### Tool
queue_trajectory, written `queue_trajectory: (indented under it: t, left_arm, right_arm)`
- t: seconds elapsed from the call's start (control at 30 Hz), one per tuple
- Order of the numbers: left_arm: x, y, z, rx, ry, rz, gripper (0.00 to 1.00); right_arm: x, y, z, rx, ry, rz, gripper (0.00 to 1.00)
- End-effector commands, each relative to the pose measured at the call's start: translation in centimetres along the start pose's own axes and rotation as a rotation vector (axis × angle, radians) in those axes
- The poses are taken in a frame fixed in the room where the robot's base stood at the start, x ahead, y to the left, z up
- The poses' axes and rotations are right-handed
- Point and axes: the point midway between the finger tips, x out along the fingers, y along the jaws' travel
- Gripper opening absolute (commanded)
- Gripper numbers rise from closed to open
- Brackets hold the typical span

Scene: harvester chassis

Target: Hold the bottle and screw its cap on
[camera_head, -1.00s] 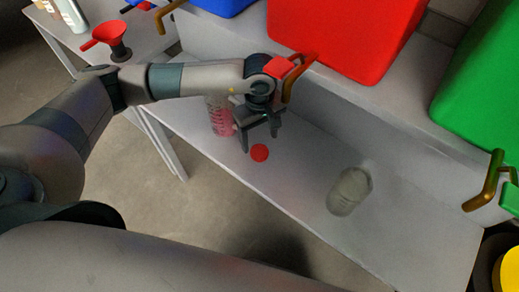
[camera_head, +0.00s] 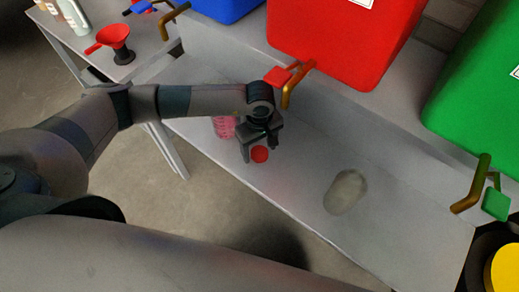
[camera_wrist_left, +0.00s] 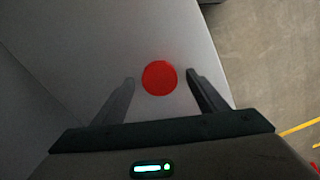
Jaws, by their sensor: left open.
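A round red cap (camera_head: 260,154) lies on the grey bench shelf. In the left wrist view the red cap (camera_wrist_left: 160,78) shows between the two finger tips, with a gap on each side. My left gripper (camera_head: 257,151) is open over it; its open fingers also show in the left wrist view (camera_wrist_left: 162,79). A clear bottle with pink-red contents or markings (camera_head: 224,127) stands behind my left forearm, partly hidden. A pale translucent container (camera_head: 346,192) is on the shelf to the right; whether it is a bottle is hard to tell. My right gripper is out of view.
A red bin (camera_head: 340,45) and a green bin (camera_head: 475,100) stand on the raised ledge, with a blue bin (camera_head: 228,8) farther left. Brass-coloured handles (camera_head: 297,84) jut from the ledge. A side table holds a red funnel (camera_head: 115,38) and bottles.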

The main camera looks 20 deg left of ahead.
Motion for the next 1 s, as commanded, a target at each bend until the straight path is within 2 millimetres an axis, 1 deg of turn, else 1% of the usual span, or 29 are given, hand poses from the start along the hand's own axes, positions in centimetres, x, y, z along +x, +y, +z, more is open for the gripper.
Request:
queue_trajectory:
  t: [0.1,0.5,0.57,0.6,0.67,0.7,1.0]
  left_arm:
    - [0.29,0.01,-0.02,0.000,0.000,0.000,0.66]
    - [0.26,0.02,-0.02,0.000,0.001,0.001,0.66]
    - [0.26,0.02,-0.02,0.000,0.001,0.001,0.52]
    - [0.26,0.02,-0.02,0.000,0.001,0.001,0.42]
    - [0.26,0.02,-0.02,0.000,0.001,0.001,0.28]
    - [0.25,0.02,-0.02,0.000,0.001,0.001,0.23]
    - [0.25,0.02,-0.02,0.000,0.001,0.001,0.22]
  right_arm:
    - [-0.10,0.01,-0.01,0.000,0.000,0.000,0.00]
    - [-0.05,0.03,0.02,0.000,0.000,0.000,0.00]
    - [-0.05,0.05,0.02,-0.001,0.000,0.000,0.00]
    - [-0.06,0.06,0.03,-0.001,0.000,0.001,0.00]
    - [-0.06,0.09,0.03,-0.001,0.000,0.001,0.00]
    - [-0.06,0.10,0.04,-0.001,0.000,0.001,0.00]
    - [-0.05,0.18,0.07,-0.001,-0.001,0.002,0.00]
